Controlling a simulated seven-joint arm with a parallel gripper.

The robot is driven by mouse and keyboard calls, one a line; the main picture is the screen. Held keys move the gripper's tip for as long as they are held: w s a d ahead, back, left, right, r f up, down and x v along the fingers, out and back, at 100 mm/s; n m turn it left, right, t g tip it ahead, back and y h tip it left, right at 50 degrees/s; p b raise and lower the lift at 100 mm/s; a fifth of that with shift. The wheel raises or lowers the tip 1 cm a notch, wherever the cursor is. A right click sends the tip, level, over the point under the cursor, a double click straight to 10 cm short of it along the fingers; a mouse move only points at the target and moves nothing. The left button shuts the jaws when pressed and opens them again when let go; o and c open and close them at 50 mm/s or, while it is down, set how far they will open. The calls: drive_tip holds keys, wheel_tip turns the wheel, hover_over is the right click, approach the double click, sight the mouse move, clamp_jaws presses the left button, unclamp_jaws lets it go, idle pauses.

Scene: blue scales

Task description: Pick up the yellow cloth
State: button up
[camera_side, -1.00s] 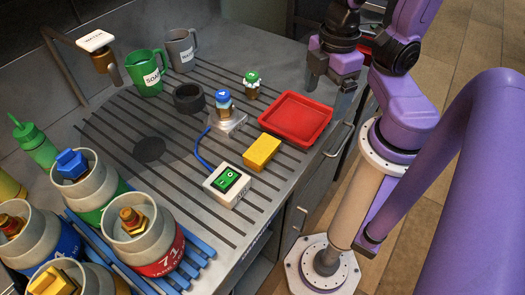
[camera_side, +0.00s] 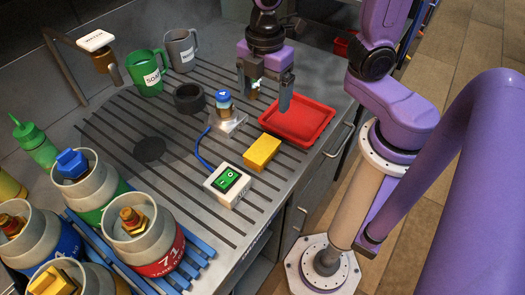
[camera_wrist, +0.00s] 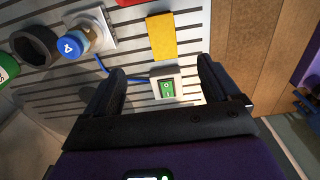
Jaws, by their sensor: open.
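The yellow cloth (camera_side: 262,152) is a thick, folded-looking yellow rectangle lying flat on the slotted metal counter, between the red tray (camera_side: 300,117) and the green switch box (camera_side: 228,186). In the wrist view the cloth (camera_wrist: 162,36) lies beyond my fingertips, up in the picture. My gripper (camera_side: 266,100) is open, pointing down near the left rim of the red tray, behind the cloth in the side view and apart from it. Its fingers (camera_wrist: 162,72) also show spread in the wrist view, with nothing gripped.
A blue-capped item (camera_side: 223,101) stands on a clear base, wired to the switch box. A dark ring (camera_side: 189,97), green mug (camera_side: 148,72) and grey mug (camera_side: 181,50) stand farther left. Large containers (camera_side: 145,238) fill the front left.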

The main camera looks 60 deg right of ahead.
hover_over(267, 144)
drive_tip(key=f, duration=1.1)
drive_tip(key=shift+w+a+f, duration=0.15)
drive_tip(key=shift+a+f, duration=0.05)
drive_tip(key=shift+f, duration=0.05)
drive_tip(key=shift+d+f, duration=0.15)
drive_tip(key=shift+f, duration=0.75)
drive_tip(key=shift+d+f, duration=0.1)
drive_tip(key=shift+f, duration=1.6)
drive_tip(key=c, duration=1.1)
